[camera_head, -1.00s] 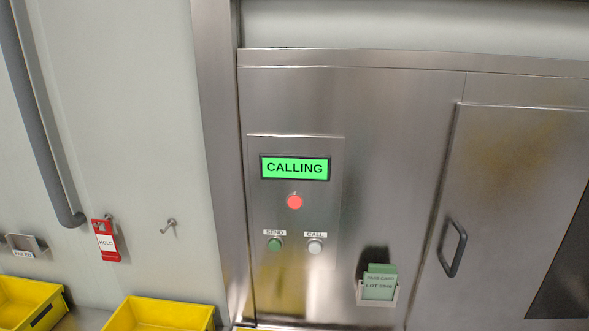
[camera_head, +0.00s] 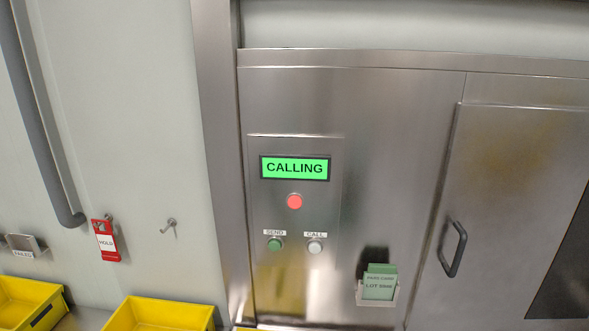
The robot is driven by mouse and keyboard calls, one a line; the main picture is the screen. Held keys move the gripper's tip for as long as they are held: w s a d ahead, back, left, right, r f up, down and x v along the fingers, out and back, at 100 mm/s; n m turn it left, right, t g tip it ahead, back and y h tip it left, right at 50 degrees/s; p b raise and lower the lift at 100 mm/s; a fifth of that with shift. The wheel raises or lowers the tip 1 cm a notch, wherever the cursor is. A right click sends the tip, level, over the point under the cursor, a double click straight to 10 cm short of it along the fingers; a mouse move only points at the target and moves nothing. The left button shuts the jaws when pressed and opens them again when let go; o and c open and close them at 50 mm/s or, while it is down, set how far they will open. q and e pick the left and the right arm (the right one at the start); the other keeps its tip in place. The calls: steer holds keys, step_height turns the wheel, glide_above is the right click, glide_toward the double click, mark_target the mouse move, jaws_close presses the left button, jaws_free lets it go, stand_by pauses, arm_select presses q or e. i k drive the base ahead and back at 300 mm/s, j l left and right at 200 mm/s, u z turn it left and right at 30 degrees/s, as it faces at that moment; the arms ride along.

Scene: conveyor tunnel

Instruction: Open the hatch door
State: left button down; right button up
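The hatch door (camera_head: 510,190) is a stainless steel panel at the right of the head view, and it looks shut. Its dark bar handle (camera_head: 455,249) is near the door's left edge. A dark panel, perhaps a window, shows at the door's right and is cut off by the picture edge. Neither of my grippers is in the head view.
A control panel (camera_head: 294,213) left of the door has a green display (camera_head: 295,167) reading CALLING, a red light and two buttons. A card holder (camera_head: 378,290) sits below the handle's left. Yellow bins (camera_head: 160,312) and a red HOLD tag (camera_head: 106,240) are at left.

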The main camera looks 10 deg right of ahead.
mark_target(507, 249)
steer(key=z, duration=2.1)
